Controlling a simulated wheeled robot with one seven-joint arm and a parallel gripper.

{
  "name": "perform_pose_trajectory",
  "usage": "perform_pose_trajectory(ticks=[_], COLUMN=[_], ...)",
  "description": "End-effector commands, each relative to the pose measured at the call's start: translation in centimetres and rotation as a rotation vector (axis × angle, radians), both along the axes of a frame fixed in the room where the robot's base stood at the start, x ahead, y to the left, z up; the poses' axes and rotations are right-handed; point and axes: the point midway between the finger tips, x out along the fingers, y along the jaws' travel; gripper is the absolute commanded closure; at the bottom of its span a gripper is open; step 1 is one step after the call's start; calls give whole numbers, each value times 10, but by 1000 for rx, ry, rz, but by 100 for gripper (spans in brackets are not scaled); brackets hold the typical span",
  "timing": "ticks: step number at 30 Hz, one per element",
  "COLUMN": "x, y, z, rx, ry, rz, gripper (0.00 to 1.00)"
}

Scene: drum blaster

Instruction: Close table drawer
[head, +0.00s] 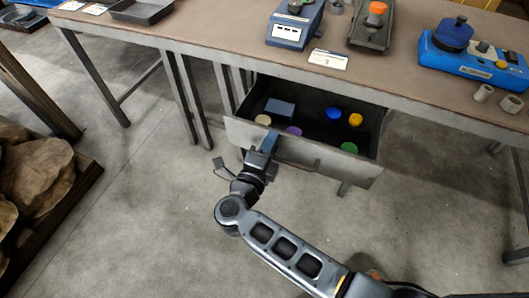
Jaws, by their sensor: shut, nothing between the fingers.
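The table drawer (310,153) stands open under the table (225,38). Its grey front panel faces me, and its dark inside holds several coloured round things and a blue-grey block (280,107). My gripper (268,143) is at the left part of the drawer's front panel, near its top edge. Its fingers are shut and hold nothing. I cannot tell whether the fingertips touch the panel.
On the tabletop are a blue device (295,22), a dark tray with an orange-topped item (376,14) and another blue machine (468,50). Table legs (185,95) stand left of the drawer. Brown sacks (40,170) lie at far left. The floor in front is clear.

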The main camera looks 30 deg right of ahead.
Motion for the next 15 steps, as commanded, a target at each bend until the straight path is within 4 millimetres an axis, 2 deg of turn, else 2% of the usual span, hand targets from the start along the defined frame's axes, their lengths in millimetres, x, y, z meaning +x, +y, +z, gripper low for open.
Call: perform_pose_trajectory(ticks=[9,15], x=[47,73], y=[-66,-101], z=[-1,-1], rx=[-1,-1], ry=[-2,-2], rz=[-4,-3], gripper=[100,100])
